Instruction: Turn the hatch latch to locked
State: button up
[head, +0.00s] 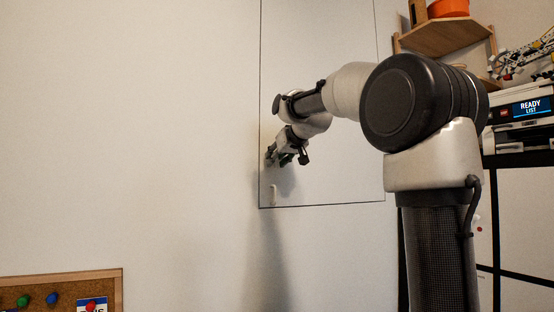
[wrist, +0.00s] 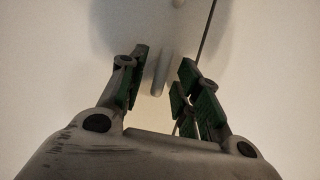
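The hatch (head: 330,180) is a pale panel in the wall, outlined by a thin dark line, and looks closed. My gripper (head: 273,157) is in front of its left part, above the lower left corner. In the wrist view my gripper (wrist: 164,90) is open, with green pads on both sides of a short pale bar (wrist: 161,73), which looks like the latch lever. The bar runs roughly along the hatch edge; no clear contact shows. A small white piece (head: 273,192) sits lower on the hatch in the head view. Lock markings are not visible.
A corkboard (head: 60,276) with pins is at the lower left. A wooden shelf (head: 440,40) and a printer (head: 520,125) with a lit display stand at the right. The wall left of the hatch is bare.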

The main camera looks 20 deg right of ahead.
grip_shut()
dwell(0.4)
jog(key=m+y, duration=0.1)
jog(key=m, duration=0.1)
jog(key=m+y, duration=0.2)
jog(key=d+m+y, duration=0.1)
jog(key=m, duration=0.1)
jog(key=shift+f+t, duration=0.2)
jog(key=shift+t, duration=0.1)
jog(key=m+y, duration=0.1)
jog(key=m, duration=0.1)
jog(key=m+y, duration=0.1)
jog(key=shift+f+m+t, duration=0.2)
jog(key=shift+m+t, duration=0.2)
jog(key=shift+f+m+t+y, duration=0.15)
jog(key=shift+m+t+y, duration=0.5)
jog(key=shift+m, duration=1.05)
